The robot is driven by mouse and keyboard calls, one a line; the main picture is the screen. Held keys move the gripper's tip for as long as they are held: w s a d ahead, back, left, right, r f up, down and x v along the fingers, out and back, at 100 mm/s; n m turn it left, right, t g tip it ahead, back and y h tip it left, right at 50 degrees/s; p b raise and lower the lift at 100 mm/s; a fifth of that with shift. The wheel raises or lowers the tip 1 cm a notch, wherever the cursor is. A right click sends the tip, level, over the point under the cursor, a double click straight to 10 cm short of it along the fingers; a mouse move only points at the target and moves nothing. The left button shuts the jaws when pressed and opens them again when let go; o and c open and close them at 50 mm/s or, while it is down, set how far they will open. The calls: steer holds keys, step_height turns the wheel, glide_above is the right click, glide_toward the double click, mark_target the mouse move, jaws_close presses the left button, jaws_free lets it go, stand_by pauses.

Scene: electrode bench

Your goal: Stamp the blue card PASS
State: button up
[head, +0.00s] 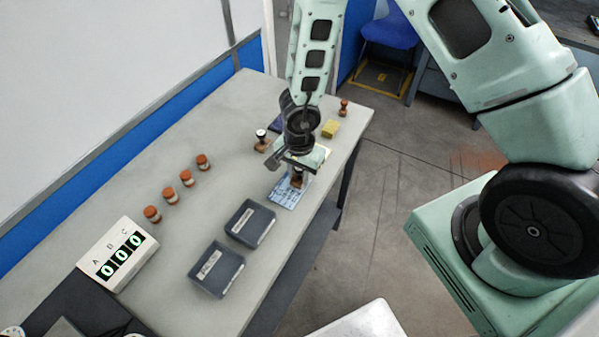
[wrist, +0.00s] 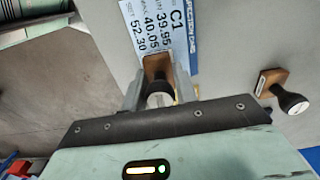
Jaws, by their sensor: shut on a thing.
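The blue card (head: 285,194) lies on the bench near its right edge. In the wrist view the card (wrist: 163,28) shows printed rows headed C1 and a blue strip along one side. My gripper (head: 297,176) is shut on a stamp (head: 297,182) with a wooden base, over the card. The wrist view shows this stamp (wrist: 157,67) between the fingers of my gripper (wrist: 159,92), with a pale top on its handle. It overlaps the card's edge; I cannot tell whether it touches. A second stamp (head: 262,142) stands left of the gripper. No PASS mark is legible.
Another small stamp (head: 343,107) stands at the far corner near a yellow block (head: 330,129). Two labelled dark trays (head: 232,267) sit nearer. Several orange-capped jars (head: 186,178) line the left. A counter box (head: 118,255) reads 000. The bench between jars and trays is clear.

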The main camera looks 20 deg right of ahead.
steer(key=shift+f, duration=0.45)
stand_by(1.4)
steer(key=shift+r, duration=0.1)
step_height(320, 180, up, 7)
steer(key=p, duration=0.7)
steer(key=shift+p, duration=0.35)
stand_by(0.5)
